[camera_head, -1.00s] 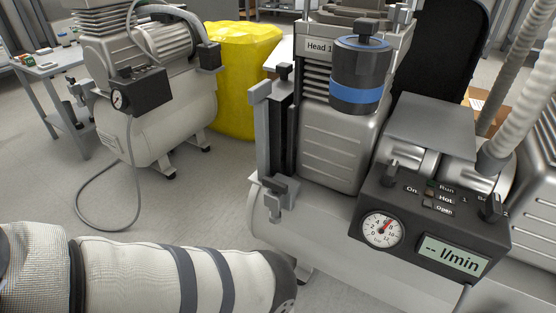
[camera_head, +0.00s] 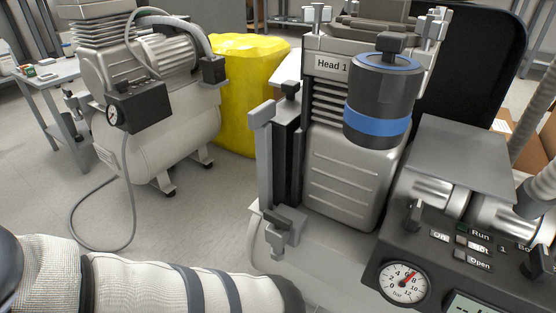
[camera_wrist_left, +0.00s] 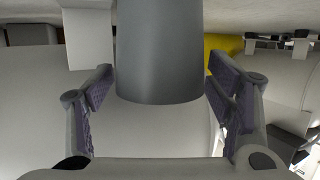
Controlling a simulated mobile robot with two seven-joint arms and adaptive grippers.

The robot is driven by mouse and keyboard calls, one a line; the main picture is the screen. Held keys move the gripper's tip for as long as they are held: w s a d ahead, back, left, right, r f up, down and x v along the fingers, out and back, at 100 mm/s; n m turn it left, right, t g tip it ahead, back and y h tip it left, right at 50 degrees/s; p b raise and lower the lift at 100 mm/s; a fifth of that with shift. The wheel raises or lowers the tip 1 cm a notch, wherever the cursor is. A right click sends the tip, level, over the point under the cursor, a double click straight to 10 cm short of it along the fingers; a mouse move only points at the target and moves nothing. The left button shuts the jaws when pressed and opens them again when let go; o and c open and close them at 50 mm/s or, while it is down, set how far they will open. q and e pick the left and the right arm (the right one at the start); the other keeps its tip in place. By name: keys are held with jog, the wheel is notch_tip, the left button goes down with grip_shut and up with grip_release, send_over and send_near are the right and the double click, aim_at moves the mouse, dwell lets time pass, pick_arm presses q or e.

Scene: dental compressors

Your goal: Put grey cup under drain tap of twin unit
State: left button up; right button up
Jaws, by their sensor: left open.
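The twin unit (camera_head: 345,180) stands at the right of the head view, with a "Head 1" label, a gauge and a control panel. Its pale tank (camera_head: 330,268) is low down, and I cannot make out its drain tap. In the left wrist view a dark grey cylinder, which looks like the grey cup (camera_wrist_left: 160,45), stands between the fingers of my left gripper (camera_wrist_left: 160,78). The fingers are open, with a gap visible on each side of it. In the head view my left forearm reaches in from the lower left and the gripper is hidden. My right gripper is not in view.
A second compressor (camera_head: 155,135) stands on the floor at the left, with a loose grey hose (camera_head: 72,215). Bare floor lies between the compressor and the twin unit.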

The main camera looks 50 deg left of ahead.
pick_arm(q)
jog(key=p+v, duration=0.4)
jog(key=v, duration=0.8)
jog(key=shift+a+r, duration=0.1)
jog(key=shift+r, duration=0.05)
